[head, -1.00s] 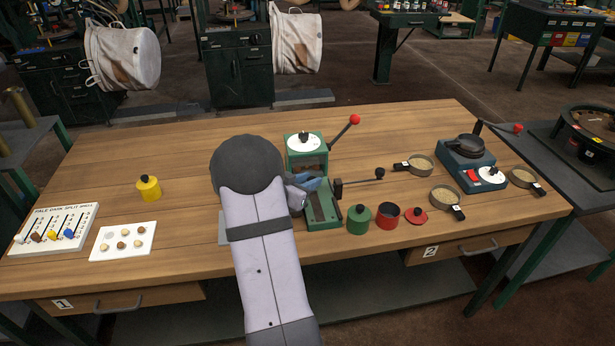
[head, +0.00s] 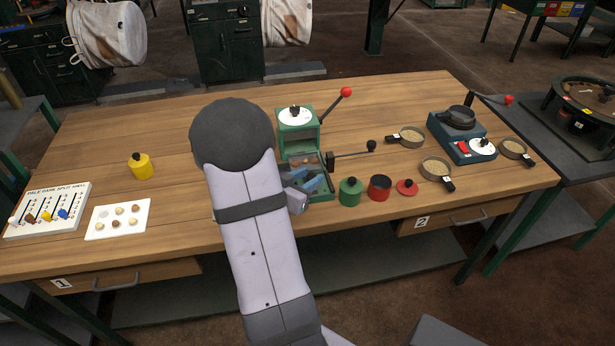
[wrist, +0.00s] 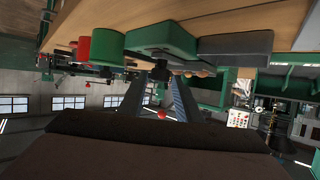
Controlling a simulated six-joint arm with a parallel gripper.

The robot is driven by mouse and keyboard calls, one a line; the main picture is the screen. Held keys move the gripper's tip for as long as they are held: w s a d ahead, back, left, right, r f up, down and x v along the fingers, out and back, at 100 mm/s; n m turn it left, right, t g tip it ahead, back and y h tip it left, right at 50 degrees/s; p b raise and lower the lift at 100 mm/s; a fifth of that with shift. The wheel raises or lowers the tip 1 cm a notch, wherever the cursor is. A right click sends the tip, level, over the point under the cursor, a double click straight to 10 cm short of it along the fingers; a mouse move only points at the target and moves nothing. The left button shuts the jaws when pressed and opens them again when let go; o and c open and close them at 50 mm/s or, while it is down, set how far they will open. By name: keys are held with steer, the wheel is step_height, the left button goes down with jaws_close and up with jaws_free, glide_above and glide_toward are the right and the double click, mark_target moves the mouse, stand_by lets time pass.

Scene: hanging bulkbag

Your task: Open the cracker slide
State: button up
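The cracker (head: 297,140) is a green machine with a white dial on top and a red-knobbed lever at its right. Its low green base (head: 322,195) reaches toward the bench front, and brown nuts show between it and the body. A black rod with a black knob (head: 371,146) sticks out to the right. My gripper (head: 313,178) is over the base, its bluish fingers apart. In the wrist view the two fingers (wrist: 158,84) stand apart with a small dark part (wrist: 160,70) between or beyond them; contact is unclear. My arm hides the base's left side.
A green canister (head: 350,192), an open red can (head: 380,187) and its red lid (head: 407,187) stand close to the right of the base. Sieve pans and a dial device (head: 460,135) are further right. A yellow pot (head: 141,166) and white boards are left.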

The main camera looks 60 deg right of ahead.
steer(key=v, duration=0.7)
stand_by(0.5)
steer(key=shift+a, duration=0.2)
